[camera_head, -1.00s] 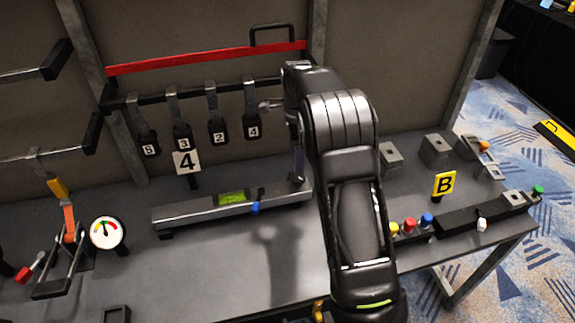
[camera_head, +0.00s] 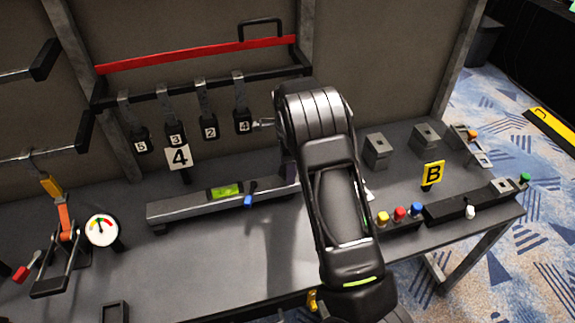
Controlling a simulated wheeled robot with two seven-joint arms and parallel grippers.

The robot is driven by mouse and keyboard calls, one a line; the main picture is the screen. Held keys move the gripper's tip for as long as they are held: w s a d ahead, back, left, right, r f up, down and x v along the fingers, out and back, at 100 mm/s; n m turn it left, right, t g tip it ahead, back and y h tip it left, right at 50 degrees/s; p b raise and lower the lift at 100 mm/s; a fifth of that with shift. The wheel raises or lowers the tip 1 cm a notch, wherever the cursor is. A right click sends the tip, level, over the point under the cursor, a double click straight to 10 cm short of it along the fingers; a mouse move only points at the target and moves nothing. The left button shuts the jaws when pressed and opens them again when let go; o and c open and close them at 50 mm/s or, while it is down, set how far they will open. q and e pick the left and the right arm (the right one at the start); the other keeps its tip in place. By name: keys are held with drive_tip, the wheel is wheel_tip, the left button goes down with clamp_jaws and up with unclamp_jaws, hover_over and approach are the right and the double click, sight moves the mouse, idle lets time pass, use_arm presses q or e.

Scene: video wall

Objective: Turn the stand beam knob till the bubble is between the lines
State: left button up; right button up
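The stand beam (camera_head: 185,208) is a long grey bar lying on the bench, with its right end behind my arm. A bright green level vial (camera_head: 225,190) is set in its top. The bubble and lines are too small to tell apart. A small blue knob-like part (camera_head: 250,201) sticks out at the beam's front, right of the vial. My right arm reaches in from the bottom right and bends down near the beam's right end. My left gripper is not in view.
A round gauge (camera_head: 102,230) and an orange clamp (camera_head: 66,220) are at left. Coloured buttons (camera_head: 400,213) and a B sign (camera_head: 432,175) are at right. The bench front is mostly clear.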

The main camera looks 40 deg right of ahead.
drive_tip(key=shift+c, duration=0.4)
drive_tip(key=c, duration=1.3)
drive_tip(key=shift+n, duration=0.4)
